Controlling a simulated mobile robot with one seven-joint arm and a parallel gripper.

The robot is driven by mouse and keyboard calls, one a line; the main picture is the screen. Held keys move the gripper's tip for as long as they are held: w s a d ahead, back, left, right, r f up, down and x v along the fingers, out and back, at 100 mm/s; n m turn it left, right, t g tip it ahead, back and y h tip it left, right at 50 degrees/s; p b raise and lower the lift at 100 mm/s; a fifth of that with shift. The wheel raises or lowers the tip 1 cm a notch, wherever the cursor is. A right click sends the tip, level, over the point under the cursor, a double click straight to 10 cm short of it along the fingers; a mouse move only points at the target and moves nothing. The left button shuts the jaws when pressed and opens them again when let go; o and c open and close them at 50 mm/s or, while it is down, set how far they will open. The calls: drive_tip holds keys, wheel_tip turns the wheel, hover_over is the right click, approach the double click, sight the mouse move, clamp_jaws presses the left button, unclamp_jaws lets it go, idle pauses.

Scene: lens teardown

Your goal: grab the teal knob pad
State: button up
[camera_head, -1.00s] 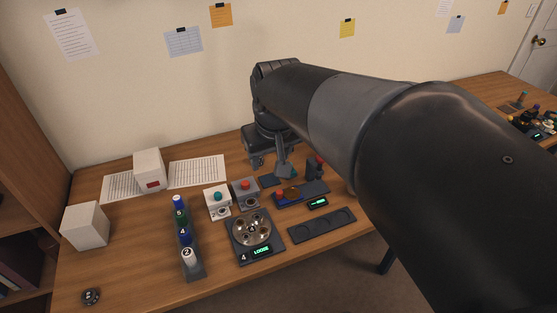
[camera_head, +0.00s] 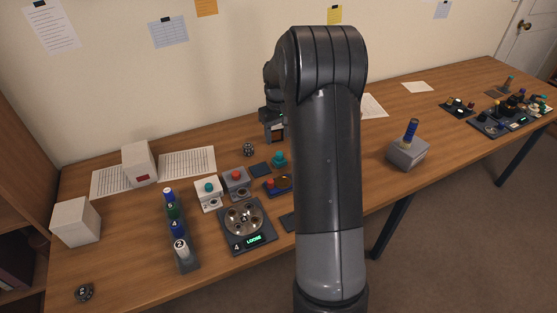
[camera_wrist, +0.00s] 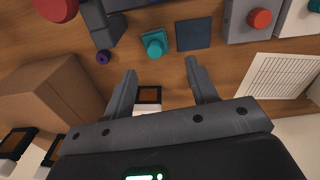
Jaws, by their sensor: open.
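The teal knob pad (camera_head: 279,158) is a small teal block with a round knob, standing on the wooden table in the head view, just left of my arm. In the wrist view the teal knob pad (camera_wrist: 154,43) lies a little beyond my fingertips, roughly centred between them and apart from both. My gripper (camera_wrist: 160,70) is open, with nothing between its fingers on the pad's level. In the head view my gripper (camera_head: 274,132) is partly hidden behind my arm, behind and above the pad.
A flat dark blue square (camera_wrist: 194,34) lies beside the pad. A grey box with a red button (camera_head: 236,181) and a white box with a teal button (camera_head: 208,193) stand to the left. A small dark purple ring (camera_wrist: 103,57) lies near one finger. My arm hides the table's middle.

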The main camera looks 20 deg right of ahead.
sight(281, 155)
drive_tip(key=shift+w+d+f, duration=0.15)
drive_tip(key=shift+d+f, duration=0.1)
drive_tip(key=shift+f, duration=0.2)
drive_tip(key=shift+w+d+f, duration=0.15)
drive_tip(key=shift+d+f, duration=0.05)
drive_tip(key=shift+f, duration=0.25)
drive_tip(key=f, duration=1)
drive_tip(key=shift+d+f, duration=0.2)
drive_tip(key=shift+f, duration=0.1)
drive_tip(key=shift+c, duration=0.5)
drive_tip(key=c, duration=0.6)
drive_tip(key=shift+r, duration=0.1)
drive_tip(key=shift+c, duration=0.2)
